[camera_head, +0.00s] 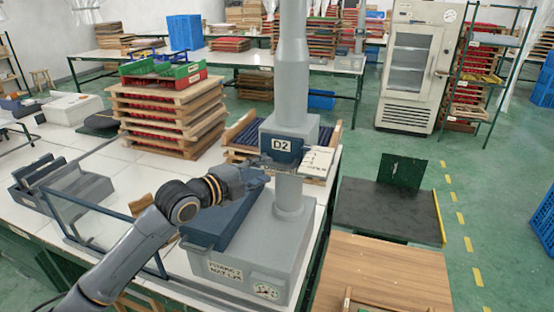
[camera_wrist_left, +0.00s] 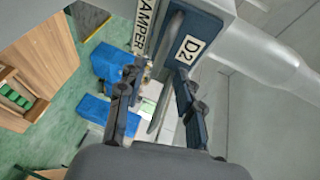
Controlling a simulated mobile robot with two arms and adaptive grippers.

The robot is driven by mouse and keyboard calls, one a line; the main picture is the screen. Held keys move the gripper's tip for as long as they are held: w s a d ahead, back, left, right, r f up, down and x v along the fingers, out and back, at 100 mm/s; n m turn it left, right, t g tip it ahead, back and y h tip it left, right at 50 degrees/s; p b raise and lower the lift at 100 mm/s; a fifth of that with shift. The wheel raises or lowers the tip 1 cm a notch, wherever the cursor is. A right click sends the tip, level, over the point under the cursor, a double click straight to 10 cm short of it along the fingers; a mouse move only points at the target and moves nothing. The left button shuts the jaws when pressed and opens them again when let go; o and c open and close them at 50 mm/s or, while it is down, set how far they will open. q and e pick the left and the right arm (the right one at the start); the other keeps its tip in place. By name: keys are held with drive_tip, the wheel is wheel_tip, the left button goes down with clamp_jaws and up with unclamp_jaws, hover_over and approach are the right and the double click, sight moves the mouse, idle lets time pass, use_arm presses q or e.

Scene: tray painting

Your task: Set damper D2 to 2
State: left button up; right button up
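Damper D2 (camera_head: 283,145) is a dark blue block with a white D2 label on the grey vertical duct. It also shows at the top of the left wrist view (camera_wrist_left: 190,35). A thin grey lever (camera_wrist_left: 168,70) runs beside the block. My left gripper (camera_head: 264,167) is just below and left of the block. In the wrist view its fingers (camera_wrist_left: 158,98) are apart, with the lever between them. I cannot read the lever's setting. My right gripper is out of view.
The duct (camera_head: 291,75) rises from a grey machine (camera_head: 268,245) with a gauge and a dark blue lid. Stacked wooden trays (camera_head: 165,120) stand on the white table behind my left arm. A wooden surface (camera_head: 385,275) and a black platform (camera_head: 390,210) lie to the right.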

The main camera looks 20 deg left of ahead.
sight(275, 166)
use_arm(q)
drive_tip(key=p+x, duration=0.1)
drive_tip(key=x, duration=0.3)
drive_tip(key=shift+w+d, duration=0.15)
drive_tip(key=shift+w, duration=0.1)
drive_tip(key=shift+w+d+f, duration=0.25)
drive_tip(key=shift+w, duration=0.35)
clamp_jaws()
